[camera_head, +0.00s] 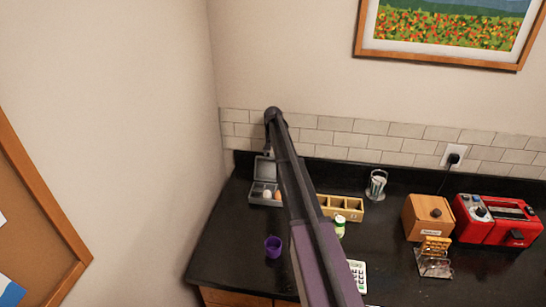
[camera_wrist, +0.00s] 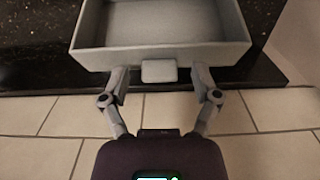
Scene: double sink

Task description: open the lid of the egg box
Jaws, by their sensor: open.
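The grey egg box (camera_head: 256,197) stands at the back left of the dark counter. Its lid (camera_head: 264,167) is raised, and a white egg (camera_head: 266,194) and a brown egg (camera_head: 277,196) show in the base. In the wrist view the hollow inside of the lid (camera_wrist: 158,52) fills the top, with a small tab (camera_wrist: 158,71) at its near edge. My gripper (camera_wrist: 160,72) is open, with one finger on each side of the tab and apart from it.
A tiled wall (camera_head: 340,130) stands close behind the box, and a plain wall is to its left. A purple cup (camera_head: 273,246) stands in front.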

